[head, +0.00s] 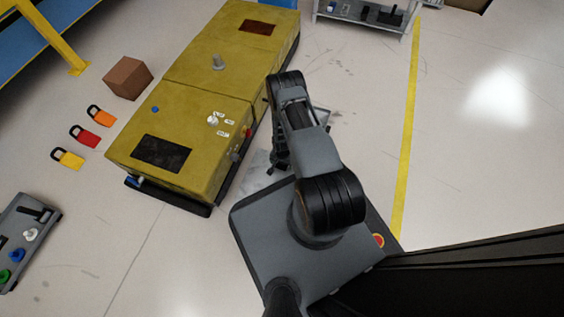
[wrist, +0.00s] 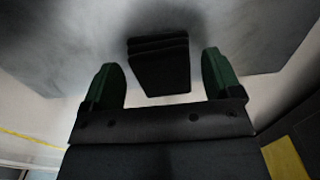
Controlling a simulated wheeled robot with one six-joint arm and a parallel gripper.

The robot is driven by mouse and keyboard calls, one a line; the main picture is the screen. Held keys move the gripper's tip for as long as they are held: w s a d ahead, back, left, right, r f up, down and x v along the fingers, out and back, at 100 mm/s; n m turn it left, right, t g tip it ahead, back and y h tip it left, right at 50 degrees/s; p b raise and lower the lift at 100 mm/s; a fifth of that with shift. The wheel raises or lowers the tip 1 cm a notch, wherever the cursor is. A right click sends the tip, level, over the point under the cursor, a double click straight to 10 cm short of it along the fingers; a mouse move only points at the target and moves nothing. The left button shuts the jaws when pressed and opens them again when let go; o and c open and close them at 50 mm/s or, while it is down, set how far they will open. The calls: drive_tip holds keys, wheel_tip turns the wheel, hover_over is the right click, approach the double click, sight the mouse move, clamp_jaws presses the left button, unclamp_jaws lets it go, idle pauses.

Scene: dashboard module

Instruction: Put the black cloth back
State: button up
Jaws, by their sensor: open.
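In the wrist view, a black folded cloth-like block with layered edges (wrist: 160,65) shows between and just beyond the fingertips of my gripper (wrist: 163,78). My gripper's two green fingers are apart, with a visible gap on each side of the black block. The block appears to be against a grey surface (wrist: 60,45); whether it touches that surface I cannot tell. In the head view, my arm hides most of my gripper and the black block. The arm reaches down beside the yellow module (head: 190,100), on its right side.
A dark panel (head: 161,153) and a brown one (head: 259,26) are on the module's top. A brown box (head: 128,78) and yellow, red and orange padlocks (head: 84,136) lie left of it. Floor right of the yellow line is clear.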

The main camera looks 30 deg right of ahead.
drive_tip(key=w+a+r+n+t+p, duration=0.1)
drive_tip(key=w+a+r+n+p, duration=0.15)
drive_tip(key=r, duration=1.75)
drive_tip(key=w+a+r+n+p, duration=0.1)
drive_tip(key=w+r+n+p, duration=0.15)
drive_tip(key=r, duration=1.75)
drive_tip(key=s+a+r+n, duration=0.2)
drive_tip(key=s+r, duration=0.5)
drive_tip(key=r, duration=0.2)
drive_tip(key=s+a+r+n+t, duration=0.1)
drive_tip(key=s+a+r+n, duration=0.1)
drive_tip(key=s+r, duration=0.5)
wheel_tip(320, 180, up, 3)
drive_tip(key=shift+s+a+f+t+b, duration=0.1)
drive_tip(key=shift+s+a+t+b, duration=0.1)
drive_tip(key=shift+s+t+b, duration=0.15)
